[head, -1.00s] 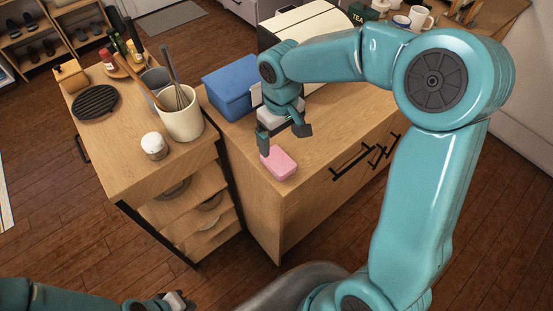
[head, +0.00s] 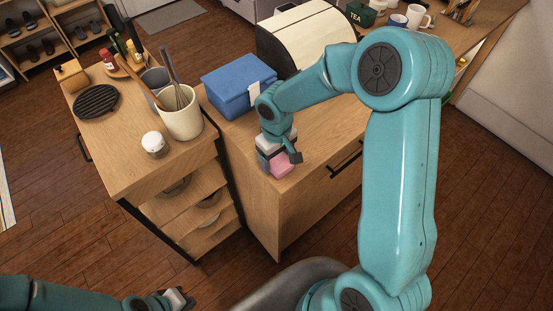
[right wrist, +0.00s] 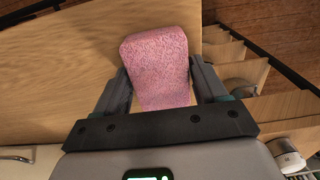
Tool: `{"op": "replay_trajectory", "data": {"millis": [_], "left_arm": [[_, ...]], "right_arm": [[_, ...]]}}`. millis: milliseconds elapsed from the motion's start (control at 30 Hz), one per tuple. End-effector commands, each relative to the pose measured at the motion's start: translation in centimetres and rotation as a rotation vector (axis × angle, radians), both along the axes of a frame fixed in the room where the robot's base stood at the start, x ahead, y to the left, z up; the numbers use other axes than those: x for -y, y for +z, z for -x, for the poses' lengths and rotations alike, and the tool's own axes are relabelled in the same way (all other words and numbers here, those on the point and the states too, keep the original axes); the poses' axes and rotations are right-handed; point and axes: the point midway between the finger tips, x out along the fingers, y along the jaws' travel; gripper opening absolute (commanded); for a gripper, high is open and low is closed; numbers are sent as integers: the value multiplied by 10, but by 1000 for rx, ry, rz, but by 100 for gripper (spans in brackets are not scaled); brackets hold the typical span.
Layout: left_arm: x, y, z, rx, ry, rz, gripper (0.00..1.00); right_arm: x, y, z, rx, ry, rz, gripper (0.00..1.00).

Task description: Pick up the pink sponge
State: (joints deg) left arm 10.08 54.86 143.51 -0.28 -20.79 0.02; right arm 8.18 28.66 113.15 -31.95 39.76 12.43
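The pink sponge (head: 283,166) lies on the wooden counter near its front left corner. My right gripper (head: 279,161) is down at the sponge, with one finger on each side of it. In the right wrist view the sponge (right wrist: 157,62) stands between the two dark fingers of this gripper (right wrist: 158,72), which are spread and very close to its sides. Firm contact on both sides is not visible. My left gripper (head: 178,298) is low at the bottom edge, away from the sponge; its finger opening is not clear.
A blue box (head: 238,86) and a bread box (head: 305,38) stand behind my right gripper on the counter. To the left, another unit carries a utensil crock (head: 181,118), a white-lidded jar (head: 154,144) and a black trivet (head: 96,101). A gap separates the units.

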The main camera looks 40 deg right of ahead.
Motion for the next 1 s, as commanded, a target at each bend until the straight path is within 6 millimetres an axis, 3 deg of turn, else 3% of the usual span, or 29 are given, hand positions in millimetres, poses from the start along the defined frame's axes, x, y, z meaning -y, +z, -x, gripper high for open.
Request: {"op": "replay_trajectory", "data": {"millis": [33, 100, 467, 667, 833, 1000], "left_arm": [[0, 0, 0, 0, 0, 0, 0], [0, 0, 0, 0, 0, 0, 0], [0, 0, 0, 0, 0, 0, 0], [0, -1, 0, 0, 0, 0, 0], [0, -4, 0, 0, 0, 0, 0], [0, -8, 0, 0, 0, 0, 0]], "right_arm": [[0, 0, 0, 0, 0, 0, 55], [0, 0, 0, 0, 0, 0, 35], [0, 0, 0, 0, 0, 0, 30], [0, 13, -1, 3, -1, 2, 30], [0, 46, -2, 8, -2, 1, 29], [0, 100, -2, 10, 0, 0, 29]]}}
